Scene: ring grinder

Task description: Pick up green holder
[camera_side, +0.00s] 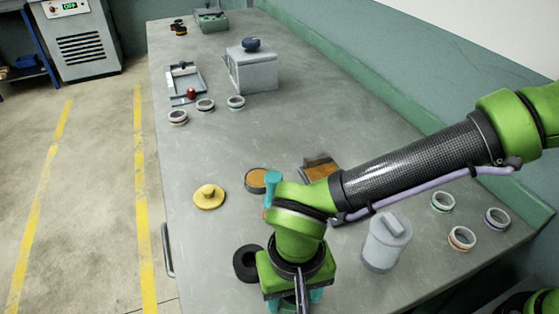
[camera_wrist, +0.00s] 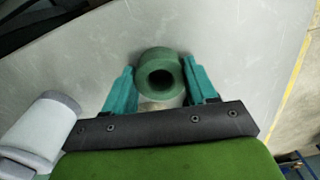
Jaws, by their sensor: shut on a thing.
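The green holder (camera_wrist: 160,56) is a thick round piece with a dark hole in its middle, seen in the wrist view. My gripper (camera_wrist: 160,70) has its two teal fingers on either side of the holder and is shut on it. A pale round part shows below the holder, between the fingers. In the side view my gripper (camera_side: 300,297) is at the bottom edge of the picture, mostly behind my wrist, and the holder is hidden there. I cannot tell whether the holder touches the table.
A black ring (camera_side: 247,263) lies left of my gripper and a grey lidded container (camera_side: 386,243) stands to its right. A yellow knobbed disc (camera_side: 208,196) and an orange-topped round dish (camera_side: 256,180) lie farther back. Several small rings lie at right.

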